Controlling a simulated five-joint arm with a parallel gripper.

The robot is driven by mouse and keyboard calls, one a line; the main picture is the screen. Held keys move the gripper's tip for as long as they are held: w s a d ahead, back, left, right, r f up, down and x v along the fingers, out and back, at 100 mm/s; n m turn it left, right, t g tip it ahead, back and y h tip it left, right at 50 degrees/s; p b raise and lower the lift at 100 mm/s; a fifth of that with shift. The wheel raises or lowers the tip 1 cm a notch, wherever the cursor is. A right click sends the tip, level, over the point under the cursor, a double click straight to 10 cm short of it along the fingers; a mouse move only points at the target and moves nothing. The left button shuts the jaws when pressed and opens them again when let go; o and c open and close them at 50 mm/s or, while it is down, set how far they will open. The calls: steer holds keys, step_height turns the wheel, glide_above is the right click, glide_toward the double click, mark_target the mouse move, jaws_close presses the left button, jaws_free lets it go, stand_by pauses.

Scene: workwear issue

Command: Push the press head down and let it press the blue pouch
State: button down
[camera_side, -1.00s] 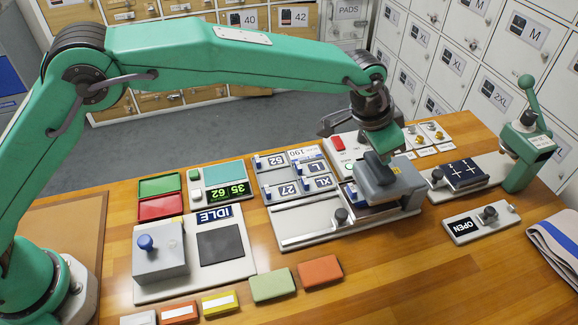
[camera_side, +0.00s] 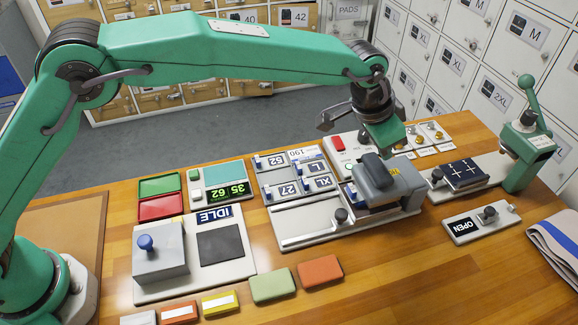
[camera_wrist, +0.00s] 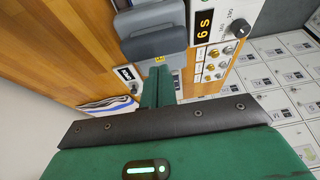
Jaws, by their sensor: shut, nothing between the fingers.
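The grey press head (camera_side: 392,183), with a dark raised handle, sits low over its pale base at the right end of the long board. It also shows in the wrist view (camera_wrist: 155,42). My gripper (camera_side: 388,147) is shut and empty, just above and behind the press head in the side view, with a small gap seeming to separate them. In the wrist view its green fingers (camera_wrist: 160,82) are together beside the head. Only a small blue patch shows at the left edge under the head; the blue pouch is mostly or wholly hidden.
A timer display (camera_wrist: 205,25) reading 6 s stands beside the press. Size tiles (camera_side: 287,189) lie left of it. A green lever press (camera_side: 525,150) and an OPEN sign plate (camera_side: 480,222) stand to the right.

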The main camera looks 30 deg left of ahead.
step_height(320, 180, up, 11)
steer(key=shift+r, duration=0.15)
stand_by(1.8)
steer(key=s+a+r+n+t+y, duration=0.15)
steer(key=s+a+r, duration=0.25)
steer(key=a, duration=1)
steer(key=s+a+r+n, duration=0.3)
steer(key=s+a+r, duration=0.1)
steer(key=a, duration=1)
steer(key=s+a+f+n, duration=0.1)
steer(key=s+a+f, duration=0.2)
steer(key=s+a, duration=0.2)
steer(key=s+a+f+n+y, duration=0.1)
steer(key=s+a+f+n, duration=0.1)
steer(key=s+a, duration=0.3)
steer(key=s+a+f+n, duration=0.1)
steer(key=s+a+f, duration=0.3)
steer(key=s, duration=0.6)
steer(key=shift+s+a+f, duration=0.3)
steer(key=shift+a+f, duration=0.1)
steer(key=shift+a, duration=0.35)
steer(key=shift+n+t+y, duration=0.25)
